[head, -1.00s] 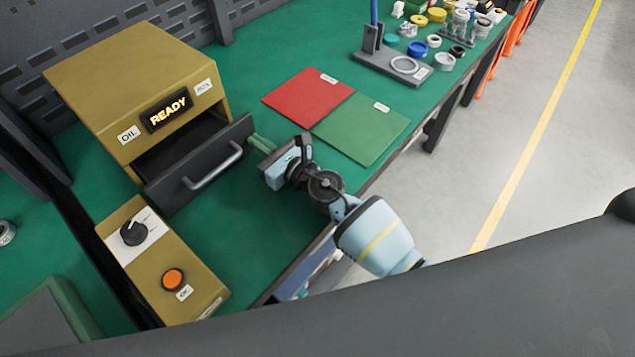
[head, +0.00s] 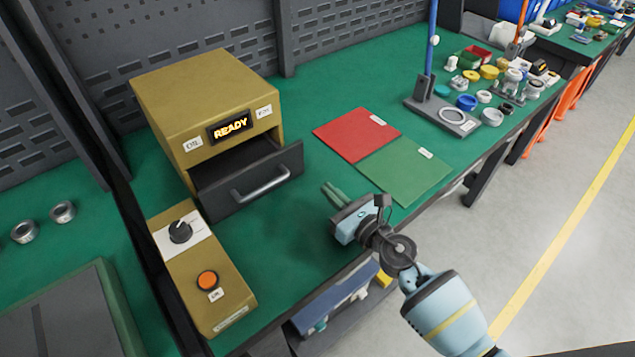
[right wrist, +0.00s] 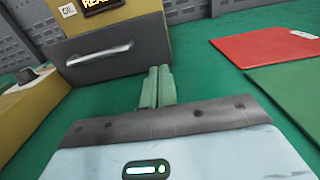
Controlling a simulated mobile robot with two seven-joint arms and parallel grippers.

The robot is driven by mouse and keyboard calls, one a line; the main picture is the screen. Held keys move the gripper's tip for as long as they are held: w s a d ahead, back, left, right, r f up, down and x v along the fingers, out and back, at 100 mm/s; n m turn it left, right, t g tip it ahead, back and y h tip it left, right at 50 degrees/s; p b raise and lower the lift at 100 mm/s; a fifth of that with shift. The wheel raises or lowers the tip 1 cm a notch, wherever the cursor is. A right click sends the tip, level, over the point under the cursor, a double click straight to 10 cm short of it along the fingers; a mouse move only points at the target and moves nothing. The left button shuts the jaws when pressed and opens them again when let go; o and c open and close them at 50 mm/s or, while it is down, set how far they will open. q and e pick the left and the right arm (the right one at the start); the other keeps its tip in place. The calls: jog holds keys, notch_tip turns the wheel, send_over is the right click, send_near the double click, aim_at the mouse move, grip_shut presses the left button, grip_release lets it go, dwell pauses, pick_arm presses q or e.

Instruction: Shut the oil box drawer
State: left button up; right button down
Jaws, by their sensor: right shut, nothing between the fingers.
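The oil box (head: 207,105) is a mustard-yellow box with an "OIL" label and a lit "READY" display. Its dark grey drawer (head: 230,200) is pulled partly out, and a dark gap shows above the drawer front. The drawer front has a grey bar handle (head: 262,184). My right gripper (head: 328,189) is to the right of the drawer front, apart from it, low over the green mat. Its green fingers are together and empty. My left gripper is not visible.
A control box (head: 200,260) with a black knob and an orange button stands in front of the oil box. A red sheet (head: 352,132) and a green sheet (head: 408,170) lie to the right. Green table between is clear.

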jog(key=v, duration=0.4)
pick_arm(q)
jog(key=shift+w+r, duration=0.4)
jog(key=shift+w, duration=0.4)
pick_arm(e)
jog(key=shift+s+d, duration=0.25)
jog(key=shift+s, duration=0.1)
